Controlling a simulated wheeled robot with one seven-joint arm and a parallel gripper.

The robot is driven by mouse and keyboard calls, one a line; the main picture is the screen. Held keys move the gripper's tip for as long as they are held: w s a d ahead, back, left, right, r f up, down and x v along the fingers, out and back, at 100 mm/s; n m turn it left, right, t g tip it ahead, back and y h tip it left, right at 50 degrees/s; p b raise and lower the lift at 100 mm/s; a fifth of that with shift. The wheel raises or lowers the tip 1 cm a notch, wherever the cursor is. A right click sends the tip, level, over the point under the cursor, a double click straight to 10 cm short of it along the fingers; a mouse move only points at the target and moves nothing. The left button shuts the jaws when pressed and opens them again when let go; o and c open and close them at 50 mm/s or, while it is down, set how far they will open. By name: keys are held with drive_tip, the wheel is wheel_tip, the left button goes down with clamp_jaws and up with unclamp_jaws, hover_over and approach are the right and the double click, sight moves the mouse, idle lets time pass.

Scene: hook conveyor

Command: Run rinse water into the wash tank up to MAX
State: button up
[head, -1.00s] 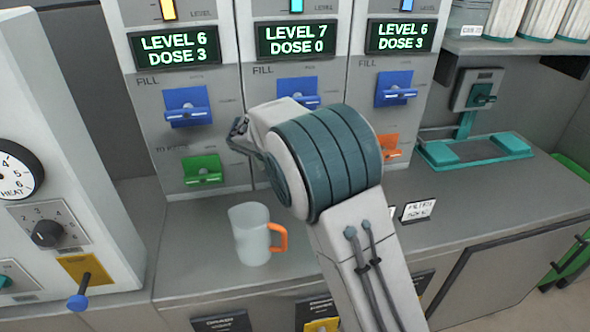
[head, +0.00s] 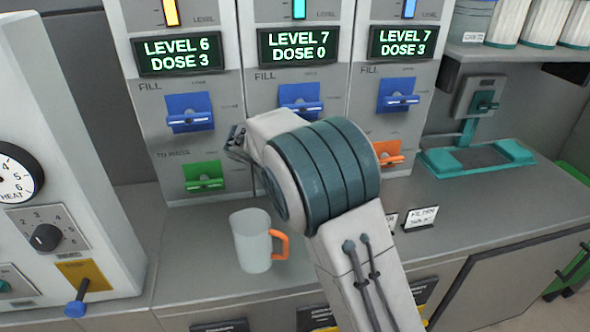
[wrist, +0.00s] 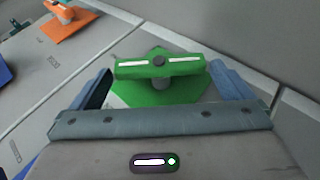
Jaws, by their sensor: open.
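Three dispenser panels stand side by side. The left display (head: 180,53) reads LEVEL 6 DOSE 3, the middle display (head: 299,45) LEVEL 7 DOSE 0, the right display (head: 403,42) LEVEL 7 DOSE 3. Each has a blue FILL lever: left (head: 189,113), middle (head: 301,101), right (head: 399,96). Below are a green lever (head: 204,176) on the left panel and an orange lever (head: 388,153) on the right. In the wrist view my open gripper (wrist: 162,77) has its fingers either side of another green lever (wrist: 160,67), apparently the middle panel's, hidden by my arm in the head view. I cannot tell which tank is the wash tank.
A translucent mug (head: 253,240) with an orange handle stands on the counter, left of my arm. A heat dial (head: 15,174) and knob (head: 46,237) are at the left. A teal stand (head: 477,157) is at the right. The right counter is mostly clear.

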drive_tip(key=v, duration=1.3)
drive_tip(key=shift+a, duration=0.2)
drive_tip(key=shift+s+r, duration=0.1)
drive_tip(key=shift+r, duration=0.05)
idle(5.7)
